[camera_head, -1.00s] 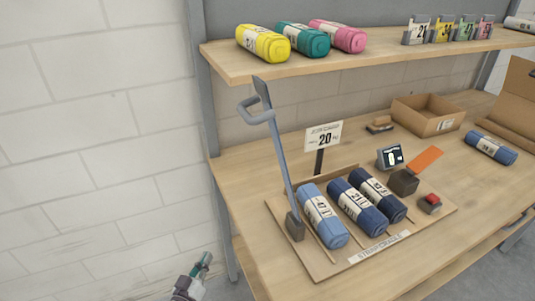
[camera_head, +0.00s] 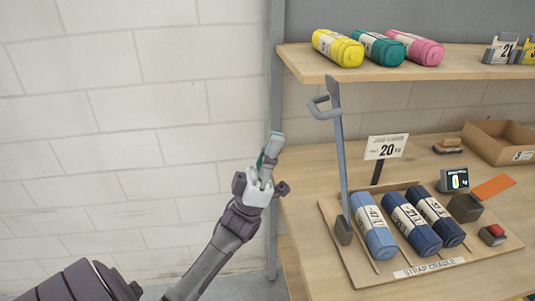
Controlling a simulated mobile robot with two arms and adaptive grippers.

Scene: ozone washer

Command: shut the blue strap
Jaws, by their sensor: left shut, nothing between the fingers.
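The blue-grey strap (camera_head: 342,150) stands upright, open, in the head view. Its lower end sits in a dark hinge block (camera_head: 343,231) at the left of the strap cradle (camera_head: 360,271), and a loop handle (camera_head: 319,107) juts left near its top. Three rolls lie side by side on the cradle: a light blue one (camera_head: 374,226) and two dark blue ones, one in the middle (camera_head: 411,230) and one at right (camera_head: 441,222). My left gripper (camera_head: 271,150) is shut and empty, pointing up, left of the strap and apart from it. My right gripper is not in view.
A sign reading 20 (camera_head: 386,147) stands behind the rolls. A shelf (camera_head: 300,61) with yellow, teal and pink rolls hangs above. A grey post (camera_head: 275,90) rises behind my left gripper. A small display (camera_head: 455,179) and a red-button box (camera_head: 492,234) are at right.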

